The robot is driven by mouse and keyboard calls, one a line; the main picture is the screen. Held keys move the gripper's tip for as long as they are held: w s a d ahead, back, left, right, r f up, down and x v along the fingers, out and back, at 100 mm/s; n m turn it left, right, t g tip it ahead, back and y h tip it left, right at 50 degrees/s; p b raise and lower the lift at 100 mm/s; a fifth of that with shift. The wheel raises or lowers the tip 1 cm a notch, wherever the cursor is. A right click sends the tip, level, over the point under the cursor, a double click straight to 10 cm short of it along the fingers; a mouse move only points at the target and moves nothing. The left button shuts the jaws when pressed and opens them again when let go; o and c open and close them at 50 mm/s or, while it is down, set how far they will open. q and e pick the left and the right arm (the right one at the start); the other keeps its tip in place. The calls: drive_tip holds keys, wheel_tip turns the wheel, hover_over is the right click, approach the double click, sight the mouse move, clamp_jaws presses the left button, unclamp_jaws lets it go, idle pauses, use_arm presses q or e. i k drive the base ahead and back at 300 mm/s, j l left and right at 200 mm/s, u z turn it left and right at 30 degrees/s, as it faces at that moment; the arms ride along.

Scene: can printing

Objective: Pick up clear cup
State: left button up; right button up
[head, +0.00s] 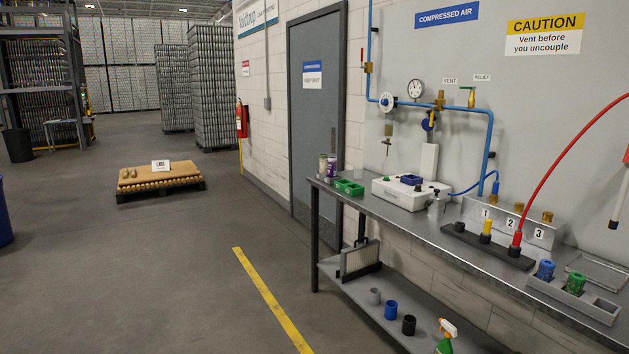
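No gripper of mine shows in the head view. On the lower shelf (355,283) of the bench, a small pale grey cup-like item (375,296) stands at the left. A blue cup (390,310) and a black cup (409,325) stand in a row to its right. On the bench top, a faint, pale see-through item (358,172) stands behind the green tray. I cannot tell for sure which of the two pale items is the clear cup.
The steel bench (420,228) runs along the right wall. It bears a green tray (349,187), a white device (411,194) and a black hose rack (487,245). A spray bottle (446,336) stands on the lower shelf. A low pallet (160,180) lies far left. The floor left of the bench is clear.

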sight(358, 170)
drive_tip(key=i+j+u, duration=0.1)
drive_tip(key=i, duration=4.25)
drive_tip(key=i+j+z, duration=0.1)
drive_tip(key=i+z, duration=0.35)
drive_tip(key=i, duration=0.75)
